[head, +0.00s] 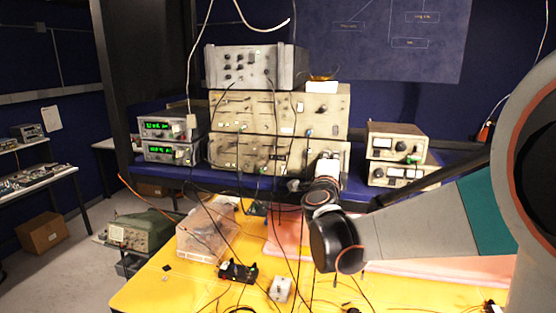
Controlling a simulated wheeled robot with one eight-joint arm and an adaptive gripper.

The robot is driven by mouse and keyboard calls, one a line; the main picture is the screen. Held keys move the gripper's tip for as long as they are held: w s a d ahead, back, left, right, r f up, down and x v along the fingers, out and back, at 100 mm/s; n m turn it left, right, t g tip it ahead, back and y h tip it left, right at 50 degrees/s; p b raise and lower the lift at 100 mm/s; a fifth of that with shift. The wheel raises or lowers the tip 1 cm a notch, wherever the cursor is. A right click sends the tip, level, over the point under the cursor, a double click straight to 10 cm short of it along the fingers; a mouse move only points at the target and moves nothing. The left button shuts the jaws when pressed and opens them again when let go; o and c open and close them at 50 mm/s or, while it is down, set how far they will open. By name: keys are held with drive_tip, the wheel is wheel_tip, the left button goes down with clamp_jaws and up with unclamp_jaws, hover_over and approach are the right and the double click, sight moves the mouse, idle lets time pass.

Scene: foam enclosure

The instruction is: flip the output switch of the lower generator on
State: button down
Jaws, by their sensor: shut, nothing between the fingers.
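Two wide beige instruments with knobs are stacked on the blue shelf, an upper one (280,112) and a lower one (240,151). To their left are two smaller stacked units with green displays, an upper (162,127) and a lower (164,151). No label is readable, so I cannot tell from markings which stack is the generators. The output switch is too small to make out. My gripper (326,157) is small, shut and empty at the lower beige instrument's right part. My wrist covers that part of the panel, and contact cannot be told.
A grey instrument (250,67) tops the beige stack. Two small beige meters (397,142) stand right. Cables hang before the panels. The yellow table (185,290) holds a clear plastic box (200,236), a black device (238,271) and a small grey box (281,289).

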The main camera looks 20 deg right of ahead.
drive_tip(key=shift+w+d, duration=0.15)
idle(0.3)
drive_tip(key=shift+w+d+b, duration=0.15)
drive_tip(key=shift+b, duration=0.15)
drive_tip(key=shift+r, duration=0.2)
drive_tip(key=v, duration=1.2)
